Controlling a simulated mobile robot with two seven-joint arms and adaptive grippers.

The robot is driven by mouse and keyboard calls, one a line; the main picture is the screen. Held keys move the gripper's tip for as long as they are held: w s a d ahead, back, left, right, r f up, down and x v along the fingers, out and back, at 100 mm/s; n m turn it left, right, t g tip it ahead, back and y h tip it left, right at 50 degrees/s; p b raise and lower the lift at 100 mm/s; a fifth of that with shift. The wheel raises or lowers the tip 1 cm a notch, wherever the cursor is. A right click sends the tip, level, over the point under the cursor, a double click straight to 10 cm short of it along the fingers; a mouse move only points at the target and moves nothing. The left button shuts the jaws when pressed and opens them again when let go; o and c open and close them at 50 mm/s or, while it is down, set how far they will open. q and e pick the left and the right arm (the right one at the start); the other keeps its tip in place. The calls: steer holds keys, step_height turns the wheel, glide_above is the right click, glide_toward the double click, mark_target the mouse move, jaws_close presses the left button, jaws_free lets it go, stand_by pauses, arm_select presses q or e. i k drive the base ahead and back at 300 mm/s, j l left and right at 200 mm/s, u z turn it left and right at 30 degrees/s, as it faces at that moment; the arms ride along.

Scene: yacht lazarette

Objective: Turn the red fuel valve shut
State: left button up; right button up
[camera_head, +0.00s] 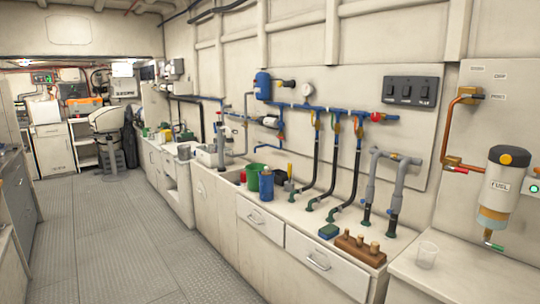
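A fuel filter (502,182) with a black top, an orange disc and the label FUEL hangs on the right wall panel. A copper pipe (452,125) runs down the panel to its left, with a fitting and a small dark part (470,94) at its upper end. A red round knob (377,117) sits at the right end of the blue pipe manifold. I cannot tell for sure which red part is the fuel valve, or its setting. Neither gripper is in view.
A counter with drawers (310,258) runs along the right wall. It carries a blue can (266,188), a green bucket (252,178) and a wooden block with pegs (361,248). The metal floor (130,235) at left is clear.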

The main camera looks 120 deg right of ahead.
mark_target(459, 170)
steer(key=z, duration=4.75)
